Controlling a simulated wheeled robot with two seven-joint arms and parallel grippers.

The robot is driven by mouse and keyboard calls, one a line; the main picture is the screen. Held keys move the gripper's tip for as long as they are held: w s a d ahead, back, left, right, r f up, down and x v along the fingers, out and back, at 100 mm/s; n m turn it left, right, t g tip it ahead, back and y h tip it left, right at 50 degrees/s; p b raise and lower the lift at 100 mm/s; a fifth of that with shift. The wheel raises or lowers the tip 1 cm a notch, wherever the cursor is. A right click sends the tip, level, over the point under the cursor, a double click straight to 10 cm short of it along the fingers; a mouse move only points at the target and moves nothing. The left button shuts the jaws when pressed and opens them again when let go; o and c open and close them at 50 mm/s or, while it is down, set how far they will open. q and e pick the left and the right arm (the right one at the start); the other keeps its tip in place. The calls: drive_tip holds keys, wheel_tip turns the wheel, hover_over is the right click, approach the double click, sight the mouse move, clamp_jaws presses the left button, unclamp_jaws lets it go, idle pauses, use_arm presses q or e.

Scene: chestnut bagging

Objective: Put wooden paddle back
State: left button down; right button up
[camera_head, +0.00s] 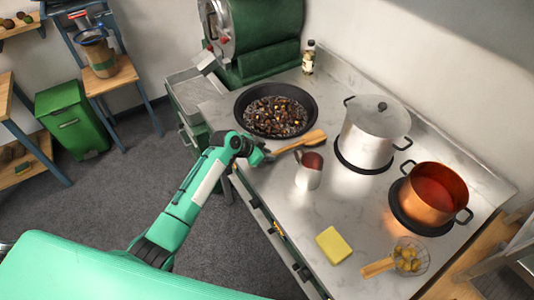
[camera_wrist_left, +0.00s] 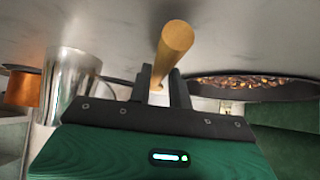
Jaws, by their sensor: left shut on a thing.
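The wooden paddle (camera_head: 303,141) is light brown, with its broad end to the right, over the counter between the black pan and the metal pitcher. My left gripper (camera_head: 267,154) is at the paddle's left end, at the counter's front edge. In the left wrist view the paddle's round handle (camera_wrist_left: 173,45) sticks up between the dark fingers of my left gripper (camera_wrist_left: 160,88), which is shut on it. Whether the paddle touches the counter cannot be told. My right gripper does not show.
A black pan (camera_head: 239,108) of chestnuts lies behind the gripper. A metal pitcher (camera_head: 308,180) stands close to the paddle. A steel pot (camera_head: 345,135), a copper pot (camera_head: 405,207), a yellow block (camera_head: 333,246) and a strainer (camera_head: 425,265) are further right. Bare counter (camera_head: 275,210) lies in front.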

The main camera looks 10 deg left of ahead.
use_arm(q)
drive_tip(key=shift+f+b, duration=0.35)
drive_tip(key=shift+f, duration=0.15)
drive_tip(key=c, duration=1.2)
unclamp_jaws()
drive_tip(key=shift+a+r, duration=0.1)
drive_tip(key=b+v, duration=0.3)
drive_tip(key=v, duration=1)
drive_tip(key=shift+s+a+r, duration=0.2)
drive_tip(key=shift+s, duration=0.05)
